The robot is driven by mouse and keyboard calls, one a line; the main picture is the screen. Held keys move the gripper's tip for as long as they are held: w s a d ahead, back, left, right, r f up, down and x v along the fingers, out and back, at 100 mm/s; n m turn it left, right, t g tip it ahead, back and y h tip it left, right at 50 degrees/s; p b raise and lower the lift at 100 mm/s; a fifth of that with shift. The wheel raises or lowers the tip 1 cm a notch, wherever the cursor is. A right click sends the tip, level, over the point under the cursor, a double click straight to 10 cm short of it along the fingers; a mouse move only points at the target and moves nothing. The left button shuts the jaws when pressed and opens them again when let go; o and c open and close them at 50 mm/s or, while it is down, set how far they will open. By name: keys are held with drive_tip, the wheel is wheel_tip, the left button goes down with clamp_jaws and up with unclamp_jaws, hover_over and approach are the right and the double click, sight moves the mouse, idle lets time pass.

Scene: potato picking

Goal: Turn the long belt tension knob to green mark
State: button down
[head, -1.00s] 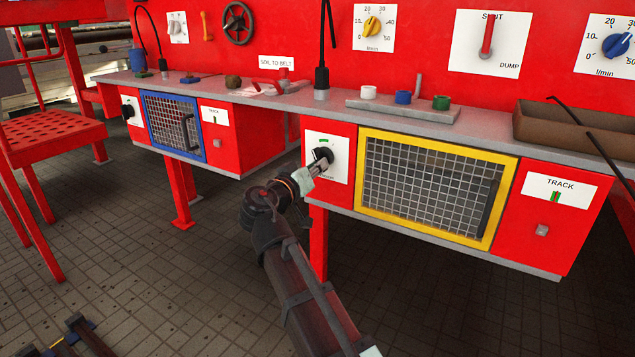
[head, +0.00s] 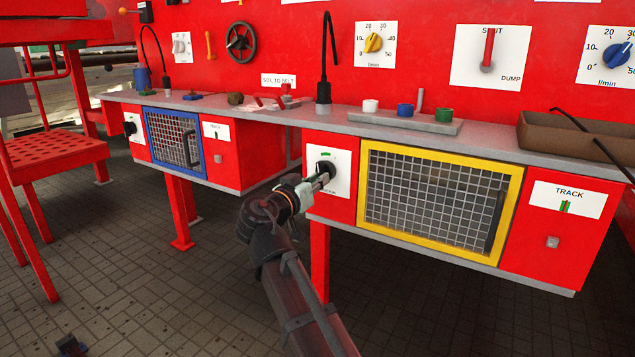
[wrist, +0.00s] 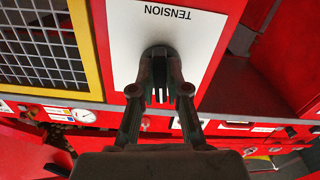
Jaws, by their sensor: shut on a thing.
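The black tension knob (head: 327,168) sits on a white plate (head: 343,181) on the red cabinet, left of the yellow-framed mesh guard. A small green mark (head: 326,154) shows on the plate above the knob. In the wrist view the plate (wrist: 205,45) reads TENSION upside down, and the knob (wrist: 159,53) is between my fingers. My gripper (head: 321,179) is shut on the knob, and its two fingers also show in the wrist view (wrist: 160,88). The fingers and wrist partly hide the knob, so its exact pointing is hard to tell.
The yellow-framed mesh guard (head: 364,190) is close to the right of the plate. A second black knob (head: 129,128) is by the blue-framed guard (head: 149,135) at left. The grey shelf (head: 345,125) overhangs above. The floor in front is open.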

drive_tip(key=c, duration=1.2)
unclamp_jaws()
drive_tip(key=shift+o, duration=0.2)
drive_tip(key=v, duration=1.2)
